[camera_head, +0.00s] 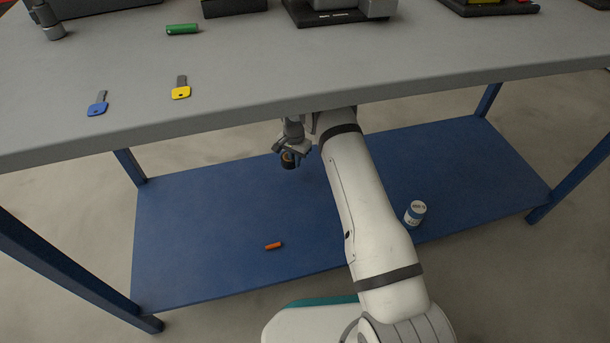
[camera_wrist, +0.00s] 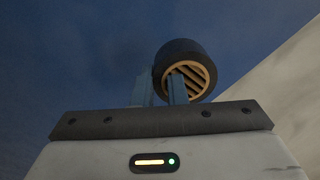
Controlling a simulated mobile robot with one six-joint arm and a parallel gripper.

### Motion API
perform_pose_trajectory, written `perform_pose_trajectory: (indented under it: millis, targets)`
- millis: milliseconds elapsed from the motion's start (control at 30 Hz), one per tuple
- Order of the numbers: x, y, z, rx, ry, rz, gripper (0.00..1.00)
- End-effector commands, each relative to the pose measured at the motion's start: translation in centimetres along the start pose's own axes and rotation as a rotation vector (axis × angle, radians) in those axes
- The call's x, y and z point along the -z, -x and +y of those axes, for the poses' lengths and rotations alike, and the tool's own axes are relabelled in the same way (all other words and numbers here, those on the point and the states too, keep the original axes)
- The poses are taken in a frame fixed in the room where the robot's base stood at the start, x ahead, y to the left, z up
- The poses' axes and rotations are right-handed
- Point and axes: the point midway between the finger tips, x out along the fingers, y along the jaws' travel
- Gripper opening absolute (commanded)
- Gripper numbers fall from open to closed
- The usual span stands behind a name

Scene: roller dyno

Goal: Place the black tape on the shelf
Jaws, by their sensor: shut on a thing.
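The black tape (camera_wrist: 173,57) is a dark roll with a tan core, seen in the wrist view between and beyond the fingers of my gripper (camera_wrist: 160,92). My gripper (camera_head: 286,153) is shut on the tape, which also shows in the head view (camera_head: 289,161) as a small dark roll at the fingertips. The shelf (camera_head: 215,215) is the blue lower board under the grey table. My gripper and the tape are over its middle part, under the tabletop's front edge. I cannot tell whether the tape touches the shelf.
An orange cylinder (camera_head: 273,245) lies near the shelf's front, and a white and blue can (camera_head: 415,212) stands at right. The shelf's left part is clear.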

Motion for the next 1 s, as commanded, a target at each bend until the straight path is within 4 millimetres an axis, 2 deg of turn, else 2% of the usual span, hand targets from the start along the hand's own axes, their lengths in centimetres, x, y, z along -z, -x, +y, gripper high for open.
perform_pose_trajectory:
  millis: [367, 767, 800, 1000]
  targets:
    - [-0.1, -5.4, -0.2, 0.000, 0.004, 0.000, 0.00]
    - [-0.1, -5.8, -0.2, 0.001, 0.004, 0.001, 0.00]
    - [-0.1, -5.8, -0.2, 0.002, 0.004, 0.002, 0.14]
    - [-0.1, -5.7, -0.2, 0.001, 0.005, 0.001, 0.30]
